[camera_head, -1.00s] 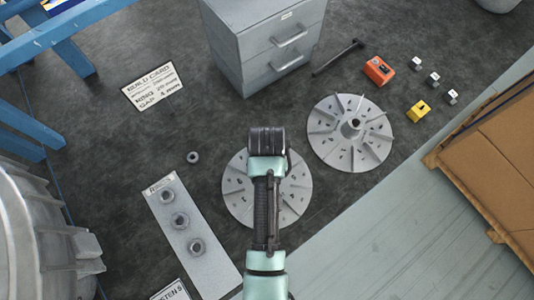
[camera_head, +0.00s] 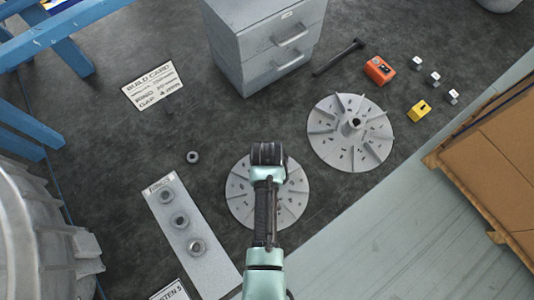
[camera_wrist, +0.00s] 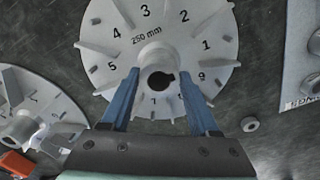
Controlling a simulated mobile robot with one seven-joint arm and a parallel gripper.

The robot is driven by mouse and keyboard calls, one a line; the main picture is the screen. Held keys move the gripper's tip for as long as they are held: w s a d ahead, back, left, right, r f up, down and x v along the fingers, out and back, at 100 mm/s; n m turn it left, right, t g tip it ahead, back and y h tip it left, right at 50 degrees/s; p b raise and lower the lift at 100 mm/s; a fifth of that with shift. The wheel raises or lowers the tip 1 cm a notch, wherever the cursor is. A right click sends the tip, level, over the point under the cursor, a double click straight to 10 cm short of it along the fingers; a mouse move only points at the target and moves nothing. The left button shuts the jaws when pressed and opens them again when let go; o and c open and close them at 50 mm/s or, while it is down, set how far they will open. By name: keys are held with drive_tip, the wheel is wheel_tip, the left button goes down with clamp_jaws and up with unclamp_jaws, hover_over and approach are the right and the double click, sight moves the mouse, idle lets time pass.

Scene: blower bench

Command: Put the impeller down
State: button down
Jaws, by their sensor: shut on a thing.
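The impeller, a pale grey finned disc (camera_head: 239,196), lies under my arm in the head view, at or just above the dark bench mat. In the wrist view its face (camera_wrist: 178,32) shows numbers, "250 mm" and a central hub with a keyed bore. My gripper (camera_wrist: 160,76) has its two blue fingers on either side of the hub, shut on it. In the head view my wrist hides the hub and fingertips. The disc looks level. I cannot tell whether its underside touches the mat.
A second impeller (camera_head: 325,146) sits close by to the upper right. A plate with several rings (camera_head: 203,258) lies left, with a loose ring (camera_head: 192,157) nearby. A grey drawer cabinet (camera_head: 264,45) stands behind. Orange (camera_head: 379,70) and yellow (camera_head: 419,111) blocks are at right.

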drive_tip(key=shift+f, duration=0.15)
drive_tip(key=shift+c, duration=0.6)
unclamp_jaws()
wheel_tip(320, 180, up, 13)
drive_tip(key=w+r+t, duration=0.9)
drive_tip(key=w+r, duration=0.7)
drive_tip(key=r, duration=0.2)
drive_tip(key=w+r+t, duration=0.3)
drive_tip(key=r+t, duration=0.3)
drive_tip(key=r, duration=1.1)
wheel_tip(320, 180, up, 16)
drive_tip(key=s+m+t, duration=0.1)
drive_tip(key=s+t, duration=0.2)
drive_tip(key=t, duration=0.2)
drive_tip(key=s+r+t, duration=0.7)
drive_tip(key=s+r, duration=0.5)
drive_tip(key=r, duration=0.5)
drive_tip(key=shift+p, duration=0.35)
